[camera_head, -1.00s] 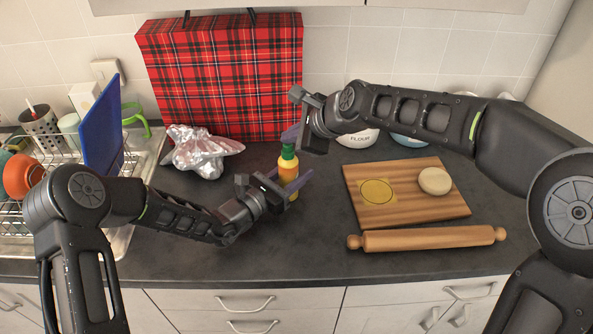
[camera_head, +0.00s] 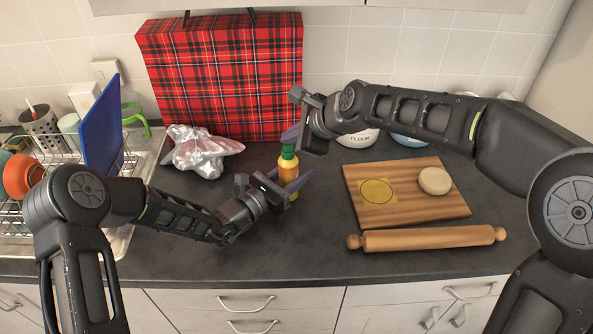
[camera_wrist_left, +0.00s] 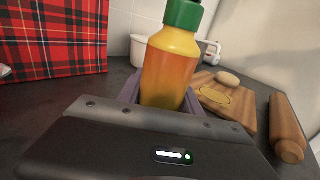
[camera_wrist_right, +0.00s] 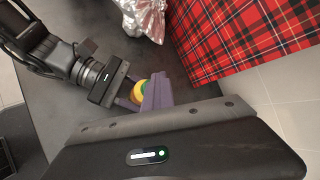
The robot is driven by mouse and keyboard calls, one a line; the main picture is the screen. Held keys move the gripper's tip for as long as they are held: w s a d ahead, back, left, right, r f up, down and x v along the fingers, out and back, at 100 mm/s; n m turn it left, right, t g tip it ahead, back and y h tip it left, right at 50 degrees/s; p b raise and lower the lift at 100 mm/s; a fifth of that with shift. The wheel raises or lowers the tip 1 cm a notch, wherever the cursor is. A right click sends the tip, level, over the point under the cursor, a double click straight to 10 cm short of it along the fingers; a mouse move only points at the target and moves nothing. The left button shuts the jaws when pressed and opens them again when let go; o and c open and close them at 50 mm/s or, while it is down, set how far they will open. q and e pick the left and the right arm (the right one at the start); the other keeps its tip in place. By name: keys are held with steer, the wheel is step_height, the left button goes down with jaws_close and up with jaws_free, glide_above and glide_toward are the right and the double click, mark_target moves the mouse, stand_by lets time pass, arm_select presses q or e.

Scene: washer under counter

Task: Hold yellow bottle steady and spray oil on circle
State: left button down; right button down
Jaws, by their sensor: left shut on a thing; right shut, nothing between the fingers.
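The yellow bottle (camera_head: 288,170) with a green top stands upright on the dark counter. My left gripper (camera_head: 290,184) is shut on its body from the left; the bottle also fills the middle of the left wrist view (camera_wrist_left: 170,65). My right gripper (camera_head: 291,134) is shut and empty by the bottle's green top; whether it touches the top cannot be told. In the right wrist view its purple fingers (camera_wrist_right: 157,92) partly cover the bottle (camera_wrist_right: 138,90). The yellow circle (camera_head: 376,191) lies on the wooden board (camera_head: 400,212), right of the bottle.
A pale dough ball (camera_head: 435,181) sits on the board, and a rolling pin (camera_head: 428,239) lies in front. Crumpled foil (camera_head: 200,150) and a red plaid case (camera_head: 220,75) are behind left. A dish rack (camera_head: 70,160) stands at far left. White containers (camera_head: 358,138) stand behind the board.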

mark_target(291, 145)
steer(key=shift+s+f, duration=0.1)
steer(key=shift+f, duration=0.3)
steer(key=shift+d+f, duration=0.1)
steer(key=shift+f, duration=0.35)
arm_select(q)
steer(key=shift+s+d, duration=0.1)
steer(key=shift+r, duration=0.1)
arm_select(e)
steer(key=shift+d+r, duration=0.1)
steer(key=shift+r, duration=3.45)
arm_select(q)
steer(key=c, duration=0.7)
jaws_free()
arm_select(e)
steer(key=shift+a, duration=0.2)
